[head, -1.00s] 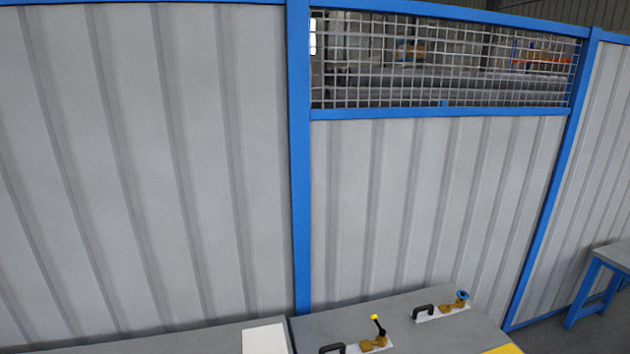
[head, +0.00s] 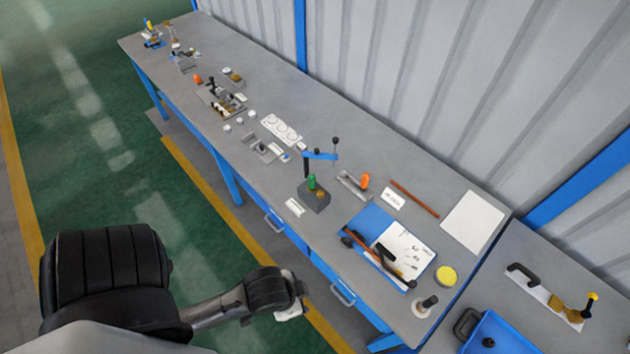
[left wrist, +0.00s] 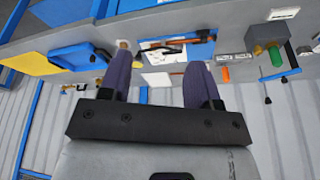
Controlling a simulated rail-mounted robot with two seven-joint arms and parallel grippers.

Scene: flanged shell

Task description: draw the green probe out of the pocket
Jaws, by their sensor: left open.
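The green probe (head: 312,182) stands upright in a dark grey block (head: 316,200) on the long grey bench; its lower part is hidden in the block. In the left wrist view the green probe (left wrist: 277,57) and its block (left wrist: 264,36) show at the upper right, upside down. My left gripper (left wrist: 160,78) is open, with two dark purple fingers apart and nothing between them. In the head view its wrist hangs beside the bench's front edge, below and nearer than the block; its fingers are not clear there. My right gripper is not in view.
A blue-handled lever (head: 320,155) stands just behind the block. A small white label (head: 294,207) lies in front. To the right are an orange-knobbed fixture (head: 352,186), a blue tray (head: 372,224) and a yellow-topped round item (head: 446,276). The bench (head: 262,186) has bare patches left of the block.

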